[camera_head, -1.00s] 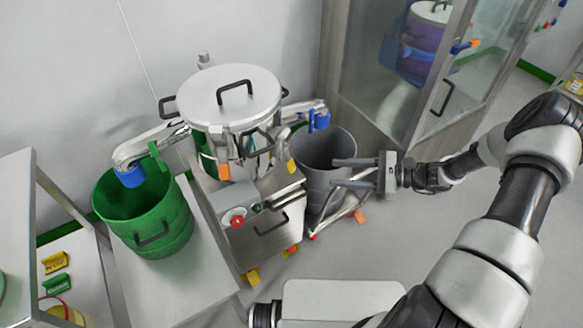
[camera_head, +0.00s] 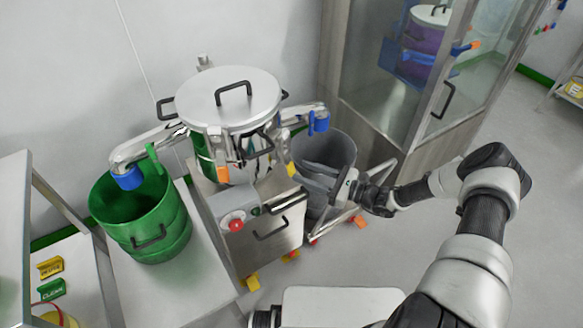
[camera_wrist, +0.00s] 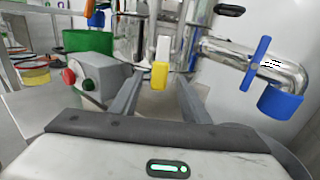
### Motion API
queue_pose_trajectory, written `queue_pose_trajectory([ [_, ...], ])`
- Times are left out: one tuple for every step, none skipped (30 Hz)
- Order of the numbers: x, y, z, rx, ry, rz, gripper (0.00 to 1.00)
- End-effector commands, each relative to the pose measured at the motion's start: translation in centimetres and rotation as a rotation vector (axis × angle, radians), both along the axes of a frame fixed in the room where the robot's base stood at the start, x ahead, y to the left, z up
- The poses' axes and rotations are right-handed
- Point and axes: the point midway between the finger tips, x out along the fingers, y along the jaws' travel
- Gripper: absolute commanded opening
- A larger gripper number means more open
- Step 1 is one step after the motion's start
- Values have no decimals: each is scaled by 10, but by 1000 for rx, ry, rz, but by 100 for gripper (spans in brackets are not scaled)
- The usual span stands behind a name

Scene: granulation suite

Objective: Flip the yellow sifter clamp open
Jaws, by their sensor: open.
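The sifter (camera_head: 230,100) is a round steel drum with a lid and dark handles, in the middle of the head view. Its yellow clamp (camera_head: 291,169) is at the drum's right front side, partly hidden near my fingertips. In the wrist view the yellow clamp (camera_wrist: 160,75) hangs below a pale lever, between my two finger tips as seen. My gripper (camera_head: 302,174) is open and points left at the clamp; both fingers also show in the wrist view (camera_wrist: 160,88). I cannot tell whether a finger touches the clamp.
An orange clamp (camera_head: 222,173) is on the drum's front. A control box has a red button (camera_head: 236,225). A blue-ended pipe (camera_head: 318,121) stands out at right, above a grey bin (camera_head: 325,148). A green bin (camera_head: 150,222) stands left. A glass-door cabinet (camera_head: 410,80) is behind.

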Motion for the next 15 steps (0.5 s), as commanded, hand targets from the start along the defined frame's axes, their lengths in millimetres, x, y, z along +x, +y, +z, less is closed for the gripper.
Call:
queue_pose_trajectory([
  [4,11,-1,0,-1,3,42],
  [6,16,-1,0,0,3,42],
  [9,22,0,1,0,2,42],
  [11,26,-1,0,0,2,42],
  [13,30,-1,-1,0,2,42],
  [15,35,-1,-1,-1,2,42],
  [16,37,-1,-1,-1,2,42],
  [18,40,-1,0,-1,1,42],
  [19,43,0,0,-1,1,42],
  [20,45,0,0,-1,1,42],
  [21,46,0,0,-1,0,42],
  [21,47,0,-1,-1,0,42],
  [22,48,0,-1,-1,0,42],
  [22,48,0,-1,-1,0,42],
  [22,49,0,-1,-1,0,42],
])
